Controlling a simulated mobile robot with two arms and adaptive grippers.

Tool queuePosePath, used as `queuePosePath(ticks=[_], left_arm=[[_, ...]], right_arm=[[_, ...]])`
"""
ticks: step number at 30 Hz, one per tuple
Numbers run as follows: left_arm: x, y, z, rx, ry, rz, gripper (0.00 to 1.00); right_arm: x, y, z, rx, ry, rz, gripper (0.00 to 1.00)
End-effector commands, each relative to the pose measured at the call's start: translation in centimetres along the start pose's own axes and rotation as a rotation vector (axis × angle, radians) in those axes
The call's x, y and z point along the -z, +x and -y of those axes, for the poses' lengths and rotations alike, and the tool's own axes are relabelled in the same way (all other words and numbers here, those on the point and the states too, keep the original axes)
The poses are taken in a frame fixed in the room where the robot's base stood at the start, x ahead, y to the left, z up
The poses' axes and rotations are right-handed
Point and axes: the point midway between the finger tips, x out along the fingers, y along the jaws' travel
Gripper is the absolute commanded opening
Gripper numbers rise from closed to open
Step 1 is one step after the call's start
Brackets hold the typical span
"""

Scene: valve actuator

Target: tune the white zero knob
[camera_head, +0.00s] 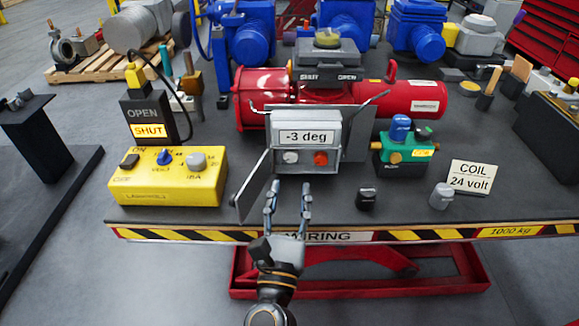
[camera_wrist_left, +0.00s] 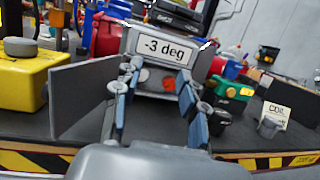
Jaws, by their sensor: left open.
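The white zero knob (camera_head: 290,157) is on the front of a grey box (camera_head: 305,128) under a display reading "-3 deg". A red-orange knob (camera_head: 321,158) sits to its right. In the left wrist view the white knob (camera_wrist_left: 142,75) shows partly beside the left finger, and the red-orange knob (camera_wrist_left: 168,84) shows between the fingers. My left gripper (camera_head: 289,190) is open and empty, with its fingertips short of the box front and a little below the knobs. In the left wrist view my left gripper (camera_wrist_left: 160,78) points toward the box. My right gripper is not in view.
An open grey door panel (camera_head: 254,186) stands left of my left gripper. A yellow calibrator box (camera_head: 168,178) is further left. A green block (camera_head: 405,148), small dark and grey cylinders and a "COIL 24 volt" sign (camera_head: 470,177) stand right. The striped bench edge (camera_head: 180,234) runs in front.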

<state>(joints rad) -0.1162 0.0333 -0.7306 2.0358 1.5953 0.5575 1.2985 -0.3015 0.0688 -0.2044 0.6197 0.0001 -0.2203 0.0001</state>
Motion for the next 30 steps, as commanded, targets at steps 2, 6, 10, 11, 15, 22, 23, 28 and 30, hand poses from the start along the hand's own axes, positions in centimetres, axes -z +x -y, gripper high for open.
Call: queuePosePath(ticks=[2,6,10,11,15,22,23,28,30], left_arm=[[1.1,0.0,-0.1,-0.068,-0.204,-0.069,0.41],[3.1,-0.4,-0.1,-0.157,-0.432,-0.172,0.41],[4.0,-0.5,0.0,-0.191,-0.511,-0.215,0.41],[4.1,-0.3,0.0,-0.194,-0.516,-0.218,0.41],[4.5,1.4,-0.2,-0.196,-0.516,-0.218,0.41],[5.7,6.2,-0.9,-0.195,-0.511,-0.216,0.41],[5.9,6.8,-1.0,-0.195,-0.511,-0.216,0.41],[6.8,9.8,-1.5,-0.196,-0.512,-0.217,0.41],[7.1,10.8,-1.6,-0.195,-0.511,-0.218,0.41]], right_arm=[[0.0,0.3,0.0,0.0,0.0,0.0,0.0],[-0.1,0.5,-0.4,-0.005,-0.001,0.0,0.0],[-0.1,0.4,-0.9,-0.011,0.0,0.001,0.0],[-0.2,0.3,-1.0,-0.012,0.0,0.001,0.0],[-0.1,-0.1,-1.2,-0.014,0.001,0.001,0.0],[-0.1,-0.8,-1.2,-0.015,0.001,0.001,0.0],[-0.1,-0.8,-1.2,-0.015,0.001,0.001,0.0],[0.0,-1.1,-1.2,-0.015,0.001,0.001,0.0],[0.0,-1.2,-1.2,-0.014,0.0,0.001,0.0]])
